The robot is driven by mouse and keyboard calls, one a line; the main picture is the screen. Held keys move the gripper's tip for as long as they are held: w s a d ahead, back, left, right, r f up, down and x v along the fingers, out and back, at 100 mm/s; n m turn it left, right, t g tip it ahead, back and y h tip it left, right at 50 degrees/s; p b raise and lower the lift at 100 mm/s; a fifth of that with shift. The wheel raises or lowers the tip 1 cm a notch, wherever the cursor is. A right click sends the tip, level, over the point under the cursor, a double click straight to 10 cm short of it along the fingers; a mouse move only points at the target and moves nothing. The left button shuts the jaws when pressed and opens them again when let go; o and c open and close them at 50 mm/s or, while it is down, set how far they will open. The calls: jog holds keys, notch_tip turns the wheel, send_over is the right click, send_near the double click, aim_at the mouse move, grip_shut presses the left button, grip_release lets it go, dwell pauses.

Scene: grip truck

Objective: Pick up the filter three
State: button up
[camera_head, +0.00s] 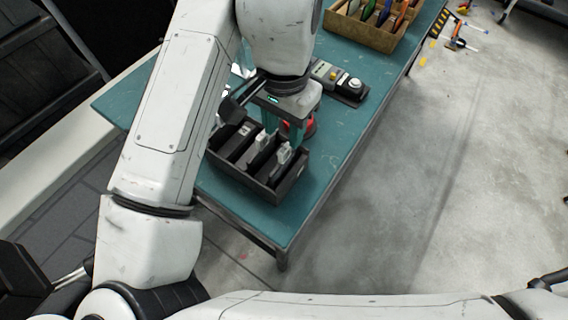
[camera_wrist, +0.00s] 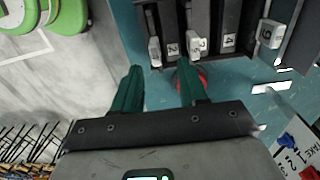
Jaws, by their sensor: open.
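A black rack (camera_head: 229,178) stands on the teal table (camera_head: 322,183) and holds several dark filters with pale handles. My gripper (camera_wrist: 159,68) is open and empty. In the head view, my gripper (camera_head: 285,136) is over the rack's far side, partly hidden by my wrist.
A red round object (camera_wrist: 204,78) is on the table close to my right finger. A grey device with a knob (camera_head: 341,82) and a wooden crate (camera_head: 365,33) of coloured items stand farther along the table. Open floor (camera_head: 450,190) lies to the right.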

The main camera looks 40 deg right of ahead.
aim_at(284, 148)
jog(key=shift+s+a+f, duration=0.1)
jog(key=shift+s+f, duration=0.1)
jog(key=shift+f, duration=1.2)
jog(key=shift+s+a+f, duration=0.1)
jog(key=shift+s+f, duration=0.05)
jog(key=shift+f, duration=1.2)
grip_shut()
